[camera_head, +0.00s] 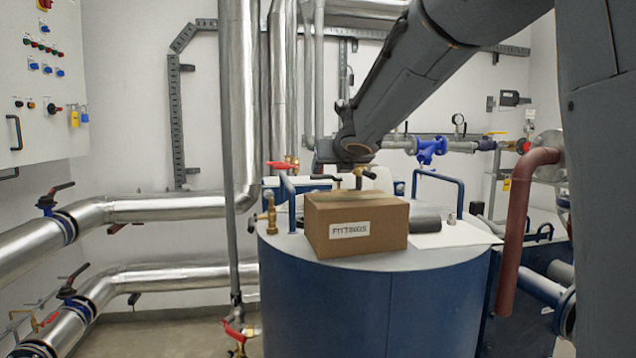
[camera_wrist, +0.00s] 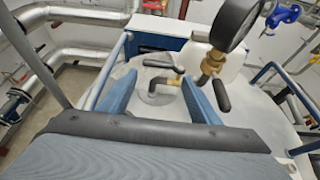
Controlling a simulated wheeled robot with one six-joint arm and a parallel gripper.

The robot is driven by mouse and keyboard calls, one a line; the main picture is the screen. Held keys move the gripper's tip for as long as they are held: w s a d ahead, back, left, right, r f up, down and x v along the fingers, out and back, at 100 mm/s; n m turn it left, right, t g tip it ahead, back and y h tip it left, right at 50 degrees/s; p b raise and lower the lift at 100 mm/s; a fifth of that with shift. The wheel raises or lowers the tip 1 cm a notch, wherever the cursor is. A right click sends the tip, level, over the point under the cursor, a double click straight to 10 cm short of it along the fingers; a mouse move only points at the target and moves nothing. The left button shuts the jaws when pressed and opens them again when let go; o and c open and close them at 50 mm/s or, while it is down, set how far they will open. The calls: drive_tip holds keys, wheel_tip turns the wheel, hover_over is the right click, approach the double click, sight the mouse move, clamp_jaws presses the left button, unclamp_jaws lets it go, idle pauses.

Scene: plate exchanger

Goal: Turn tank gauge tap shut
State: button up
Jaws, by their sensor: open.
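The tank gauge tap is a brass fitting (camera_wrist: 211,66) below a dark round pressure gauge (camera_wrist: 236,22) in the wrist view. A black lever (camera_wrist: 222,94) shows just below it, right of my right finger. A second dark handle (camera_wrist: 162,65) with a brass elbow shows beyond the gap between my fingers; I cannot tell how it joins the tap. My gripper (camera_wrist: 158,82) is open and empty, with its two blue fingers over the tank top. In the head view, brass fittings (camera_head: 361,173) show below my wrist, behind the box; my fingers are hidden there.
A cardboard box labelled FITTINGS (camera_head: 356,226) stands on the blue tank's (camera_head: 340,310) front top. White paper (camera_head: 455,235) and a dark cylinder (camera_head: 425,223) lie to its right. Blue rails (camera_head: 440,176) and a brass valve (camera_head: 271,214) stand near the tank's rim.

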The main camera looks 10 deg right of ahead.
sight(321, 176)
drive_tip(key=x, duration=0.5)
drive_tip(key=b+x, duration=0.1)
drive_tip(key=x, duration=0.1)
drive_tip(key=shift+w+a+f, duration=0.2)
drive_tip(key=shift+w+a, duration=0.1)
drive_tip(key=shift+a, duration=0.1)
drive_tip(key=c, duration=1.2)
